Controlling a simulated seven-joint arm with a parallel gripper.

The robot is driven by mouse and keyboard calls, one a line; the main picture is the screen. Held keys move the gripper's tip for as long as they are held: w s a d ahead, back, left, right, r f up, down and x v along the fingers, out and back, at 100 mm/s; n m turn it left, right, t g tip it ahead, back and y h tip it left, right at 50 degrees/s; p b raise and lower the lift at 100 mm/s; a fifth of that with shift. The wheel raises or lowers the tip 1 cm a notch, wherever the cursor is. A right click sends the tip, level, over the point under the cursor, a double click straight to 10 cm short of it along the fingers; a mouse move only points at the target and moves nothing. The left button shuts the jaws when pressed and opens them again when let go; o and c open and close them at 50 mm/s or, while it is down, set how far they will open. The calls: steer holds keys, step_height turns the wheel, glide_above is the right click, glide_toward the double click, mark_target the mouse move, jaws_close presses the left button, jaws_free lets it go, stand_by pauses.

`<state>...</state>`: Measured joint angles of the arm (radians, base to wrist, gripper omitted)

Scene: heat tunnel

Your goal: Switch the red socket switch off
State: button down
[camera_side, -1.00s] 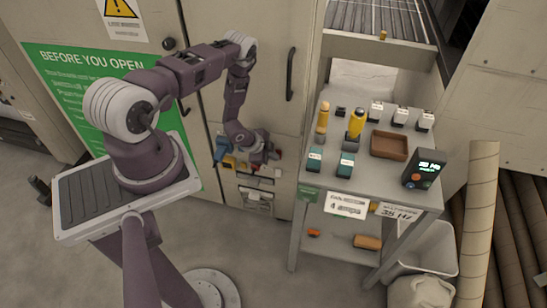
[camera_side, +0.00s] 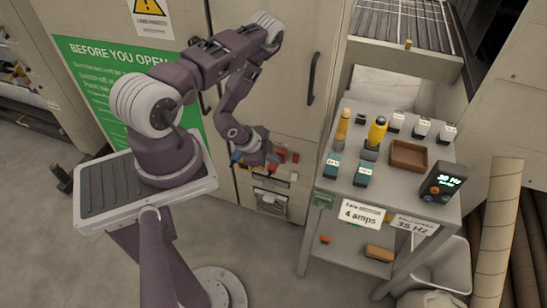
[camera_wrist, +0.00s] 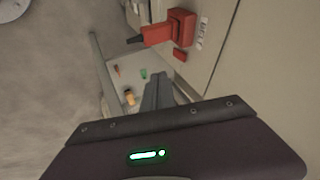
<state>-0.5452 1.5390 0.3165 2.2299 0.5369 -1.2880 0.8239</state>
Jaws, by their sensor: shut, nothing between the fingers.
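A red socket with a plug (camera_wrist: 182,25) sits on the cabinet face at the top of the wrist view, its dark cable end pointing left. A small red block (camera_wrist: 180,54), apparently the switch, is just below it; its on or off position cannot be told. In the side view, red parts (camera_side: 295,157) show at the right of the socket panel. My gripper (camera_wrist: 156,82) is shut and empty, its dark fingers pointing up the wrist view, below and left of the red block and apart from it. In the side view my gripper (camera_side: 274,160) partly covers the panel.
A blue socket (camera_side: 237,155) is left of my gripper. A grey trolley (camera_side: 440,155) with several small boxes, yellow-topped tools and a brown tray (camera_side: 408,155) stands to the right. A black cabinet handle (camera_side: 312,78) is above the panel. Floor is clear in front.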

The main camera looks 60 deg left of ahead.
mark_target(296, 159)
steer(key=w+a+r+x, duration=0.1)
steer(key=x, duration=1.2)
steer(key=shift+w+a, duration=0.25)
steer(key=shift+w, duration=0.05)
steer(key=shift+f, duration=0.1)
steer(key=shift+w+a+f, duration=0.1)
steer(key=shift+a+f, duration=0.05)
stand_by(0.4)
